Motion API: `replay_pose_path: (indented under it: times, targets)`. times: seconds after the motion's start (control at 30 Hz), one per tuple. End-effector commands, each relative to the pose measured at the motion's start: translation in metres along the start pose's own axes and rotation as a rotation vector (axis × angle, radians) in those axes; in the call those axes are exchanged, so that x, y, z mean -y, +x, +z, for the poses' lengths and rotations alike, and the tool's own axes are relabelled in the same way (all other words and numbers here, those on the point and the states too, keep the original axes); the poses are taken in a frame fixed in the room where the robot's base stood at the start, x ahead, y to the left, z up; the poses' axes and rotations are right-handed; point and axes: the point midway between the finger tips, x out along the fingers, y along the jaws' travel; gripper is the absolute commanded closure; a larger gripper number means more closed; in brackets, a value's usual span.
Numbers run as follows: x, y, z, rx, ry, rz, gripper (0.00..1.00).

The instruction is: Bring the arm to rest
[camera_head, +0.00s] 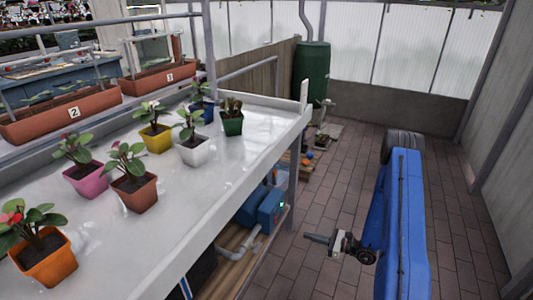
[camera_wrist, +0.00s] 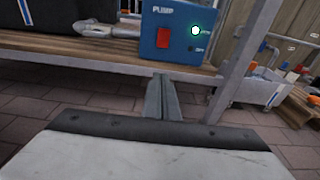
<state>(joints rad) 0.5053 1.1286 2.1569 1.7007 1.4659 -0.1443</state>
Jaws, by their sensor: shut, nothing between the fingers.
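My gripper (camera_head: 307,236) shows in the head view, low beside the bench and pointing left toward it. Its fingers are together and hold nothing. In the wrist view my gripper (camera_wrist: 163,78) points at the lower shelf, with its closed fingertips just in front of the shelf edge. I cannot tell whether the fingertips touch the shelf. My blue arm stretches down the right side of the head view.
The white bench (camera_head: 215,190) bears several potted plants. On its lower shelf (camera_wrist: 60,52) stands a blue pump box (camera_wrist: 178,32) with a red switch and a green light. A bench leg (camera_wrist: 245,60) is close on the right.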

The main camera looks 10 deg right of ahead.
Motion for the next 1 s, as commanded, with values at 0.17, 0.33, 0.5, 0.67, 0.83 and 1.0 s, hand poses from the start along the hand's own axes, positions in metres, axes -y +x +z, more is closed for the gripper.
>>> replay_pose_path:
  times: [0.17,0.33,0.5,0.67,0.83,1.0]
  targets:
    - [-0.004,0.004,0.025,-0.001,-0.04,0.046,1.0]
    - [-0.018,0.011,0.074,-0.011,-0.127,0.149,1.0]
    - [-0.038,0.015,0.123,-0.028,-0.223,0.261,1.0]
    - [-0.06,0.015,0.164,-0.049,-0.315,0.363,1.0]
    - [-0.086,0.012,0.204,-0.077,-0.417,0.467,1.0]
    - [-0.113,0.006,0.24,-0.111,-0.524,0.567,1.0]
